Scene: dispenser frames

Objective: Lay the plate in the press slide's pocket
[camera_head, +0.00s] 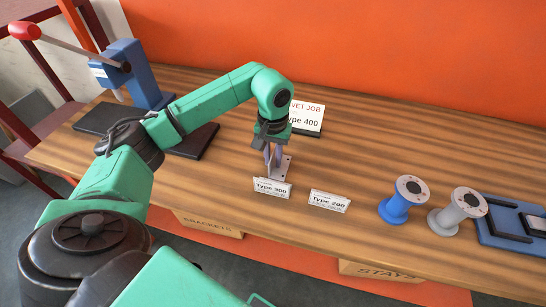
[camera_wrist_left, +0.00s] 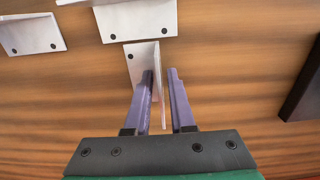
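A pale metal plate (camera_head: 285,166) with small holes stands on the bench behind the Type 300 label. The left wrist view shows its flat part (camera_wrist_left: 138,62) and a thin upright part. My left gripper (camera_head: 273,153) is low over it, pointing down. In the wrist view its two purple fingers (camera_wrist_left: 162,90) are open on either side of the upright part, with a gap at the right finger. The blue press (camera_head: 138,75) with a red-knobbed lever stands at the left; a dark slab (camera_head: 195,140), apparently its slide, lies beside it. The pocket cannot be made out. My right gripper is out of view.
The Type 300 label (camera_head: 271,188) and Type 200 label (camera_head: 329,201) stand close in front. A job sign (camera_head: 307,117) stands behind. A blue spool (camera_head: 401,203), a grey spool (camera_head: 455,214) and a blue tray (camera_head: 490,233) are at the right. The middle-right bench is clear.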

